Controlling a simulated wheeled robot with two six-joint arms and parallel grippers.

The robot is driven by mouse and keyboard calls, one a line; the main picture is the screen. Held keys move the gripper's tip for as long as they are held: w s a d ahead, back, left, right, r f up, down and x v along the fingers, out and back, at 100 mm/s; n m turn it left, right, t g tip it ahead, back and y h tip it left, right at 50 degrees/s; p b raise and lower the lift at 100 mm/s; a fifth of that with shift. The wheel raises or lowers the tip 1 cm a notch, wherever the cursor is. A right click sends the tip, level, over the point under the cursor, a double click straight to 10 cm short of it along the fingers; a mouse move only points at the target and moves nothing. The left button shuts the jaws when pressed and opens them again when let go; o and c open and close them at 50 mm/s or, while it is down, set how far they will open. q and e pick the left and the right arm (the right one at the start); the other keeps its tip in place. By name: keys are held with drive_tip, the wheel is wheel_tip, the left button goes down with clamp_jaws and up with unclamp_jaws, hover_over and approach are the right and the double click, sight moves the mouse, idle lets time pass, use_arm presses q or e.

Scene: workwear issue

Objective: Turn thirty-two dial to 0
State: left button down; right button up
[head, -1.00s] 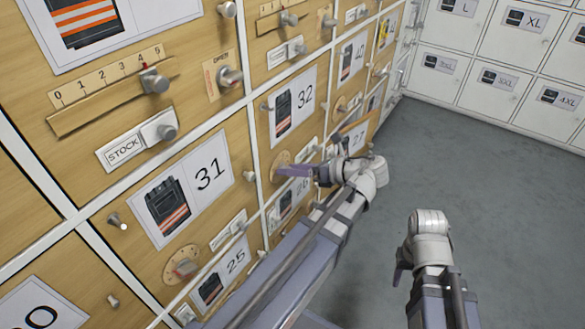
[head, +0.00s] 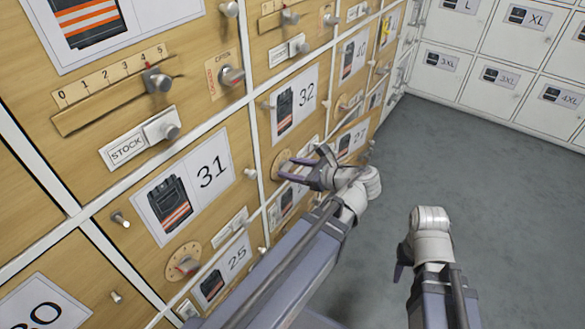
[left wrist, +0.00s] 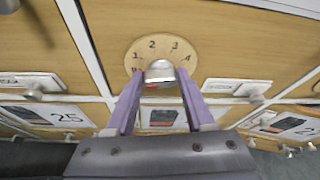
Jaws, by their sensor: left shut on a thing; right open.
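The round wooden dial (head: 278,161) of box 32 sits on the panel below the 32 label (head: 294,103). In the left wrist view the dial plate (left wrist: 141,50) shows the digits 2, 3 and 4 along its upper edge. Its metal knob (left wrist: 160,71) stands between the purple fingers of my left gripper (left wrist: 159,82), which are shut on it. A red mark shows low on the knob; the number it points to is hidden. In the head view my left gripper (head: 287,170) reaches this dial. My right gripper (head: 400,274) hangs empty, away from the panel.
A slider (head: 110,95) and a stock latch (head: 140,140) are higher on the left. White lockers (head: 500,60) stand at the back. The grey floor (head: 470,160) is clear.

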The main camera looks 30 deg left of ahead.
idle(0.4)
use_arm(q)
drive_tip(key=shift+c, duration=1.3)
unclamp_jaws()
drive_tip(key=shift+d, duration=0.1)
drive_tip(key=p+v, duration=0.3)
drive_tip(key=v, duration=0.4)
drive_tip(key=shift+d, duration=0.3)
drive_tip(key=shift+r, duration=0.2)
